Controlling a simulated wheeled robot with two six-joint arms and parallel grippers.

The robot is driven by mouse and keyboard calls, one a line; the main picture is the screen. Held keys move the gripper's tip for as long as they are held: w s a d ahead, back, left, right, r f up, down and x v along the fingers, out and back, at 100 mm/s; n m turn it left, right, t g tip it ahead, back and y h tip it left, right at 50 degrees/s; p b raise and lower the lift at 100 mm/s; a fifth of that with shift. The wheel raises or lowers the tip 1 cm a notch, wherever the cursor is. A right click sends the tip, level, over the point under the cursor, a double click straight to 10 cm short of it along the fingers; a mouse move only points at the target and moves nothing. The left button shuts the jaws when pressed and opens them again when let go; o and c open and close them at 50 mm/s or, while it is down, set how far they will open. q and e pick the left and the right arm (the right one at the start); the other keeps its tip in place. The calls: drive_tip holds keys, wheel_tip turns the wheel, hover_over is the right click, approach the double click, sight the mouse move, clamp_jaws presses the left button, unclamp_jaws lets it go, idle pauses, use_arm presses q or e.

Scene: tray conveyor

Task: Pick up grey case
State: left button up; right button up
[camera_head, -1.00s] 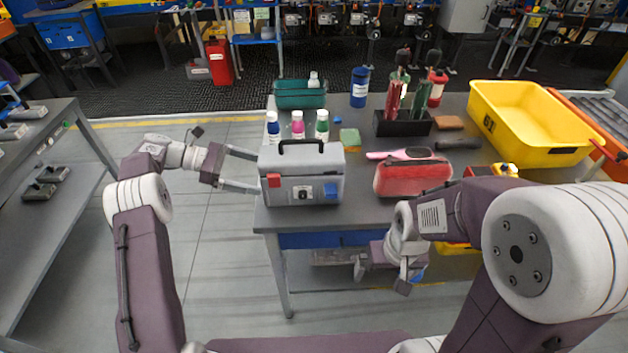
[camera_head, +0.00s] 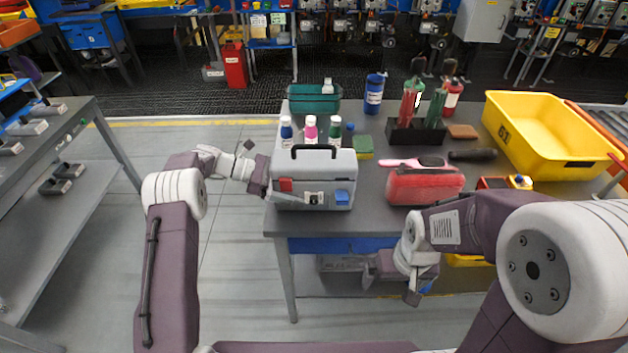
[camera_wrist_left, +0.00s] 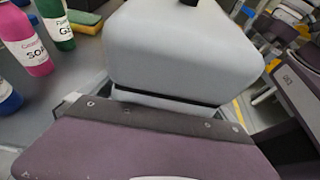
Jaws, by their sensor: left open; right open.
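The grey case (camera_head: 328,163) stands upright at the table's front left corner, with a dark handle on top and a red and a blue latch in front. It fills the upper middle of the left wrist view (camera_wrist_left: 185,50). My left gripper (camera_head: 272,186) is open at the case's left side, very close to it. One finger shows along the case's lower front left; the other is mostly hidden, and I cannot tell whether they touch it. My right gripper (camera_head: 414,286) is open, low in front of the table's front edge, away from the case.
Several bottles (camera_head: 310,130) and a green sponge (camera_head: 363,147) stand close behind the case. A red case (camera_head: 425,187) lies to its right. A yellow bin (camera_head: 545,130) is at the far right.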

sight(291, 158)
use_arm(q)
drive_tip(key=shift+r, duration=0.1)
drive_tip(key=c, duration=1.9)
wheel_tip(291, 158, up, 10)
drive_tip(key=shift+p, duration=0.5)
drive_tip(key=shift+c, duration=0.3)
drive_tip(key=shift+r+p, duration=0.1)
drive_tip(key=shift+p, duration=0.3)
drive_tip(key=shift+s, duration=0.1)
drive_tip(key=shift+f, duration=0.2)
drive_tip(key=shift+f+b, duration=1.1)
drive_tip(key=shift+f, duration=3.4)
